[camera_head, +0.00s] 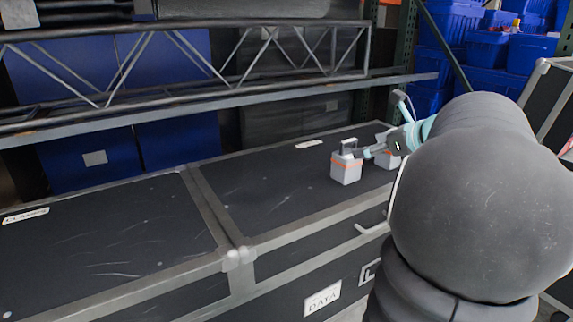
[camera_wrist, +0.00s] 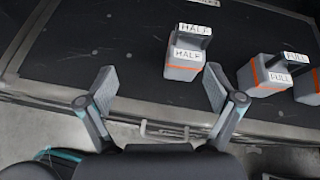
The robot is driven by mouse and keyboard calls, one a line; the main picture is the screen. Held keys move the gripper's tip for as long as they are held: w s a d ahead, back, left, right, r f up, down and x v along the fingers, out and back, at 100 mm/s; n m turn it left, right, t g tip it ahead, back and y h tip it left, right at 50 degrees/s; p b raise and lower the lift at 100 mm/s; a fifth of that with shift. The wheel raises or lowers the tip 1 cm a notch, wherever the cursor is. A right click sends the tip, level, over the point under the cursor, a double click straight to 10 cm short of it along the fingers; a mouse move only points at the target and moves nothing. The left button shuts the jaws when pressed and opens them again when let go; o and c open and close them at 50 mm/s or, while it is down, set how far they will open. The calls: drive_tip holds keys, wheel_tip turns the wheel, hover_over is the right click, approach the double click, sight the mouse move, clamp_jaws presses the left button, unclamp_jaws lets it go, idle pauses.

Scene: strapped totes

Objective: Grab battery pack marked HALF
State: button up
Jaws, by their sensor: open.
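The battery pack marked HALF (camera_wrist: 183,64) is a grey box with an orange band and a dark handle, with HALF labels on its handle and body. It stands upright on the dark case lid, and I take it as the left grey pack (camera_head: 346,170) in the head view. My gripper (camera_wrist: 160,78) is open and empty. In the wrist view its fingers are spread wide, and the HALF pack appears beyond them, nearer the right finger. A pack marked FULL (camera_wrist: 263,78) stands to its right. Contact between gripper and pack cannot be told.
Another orange-banded pack (camera_wrist: 308,88) is cut off at the wrist view's right edge. The packs stand on a metal-edged case (camera_head: 265,190) marked DATA. The lid left of them is clear. A metal truss (camera_head: 200,65) lies on a shelf behind; blue bins (camera_head: 490,50) stand back right.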

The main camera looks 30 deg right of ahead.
sight(351, 142)
drive_tip(key=d+m+t, duration=0.1)
drive_tip(key=d+m, duration=0.1)
drive_tip(key=d, duration=0.3)
drive_tip(key=shift+h, duration=0.4)
drive_tip(key=b+x, duration=0.2)
drive_tip(key=x, duration=1.1)
drive_tip(key=shift+a+r, duration=0.2)
drive_tip(key=c, duration=1.6)
drive_tip(key=shift+r, duration=0.1)
clamp_jaws()
drive_tip(key=shift+r, duration=0.1)
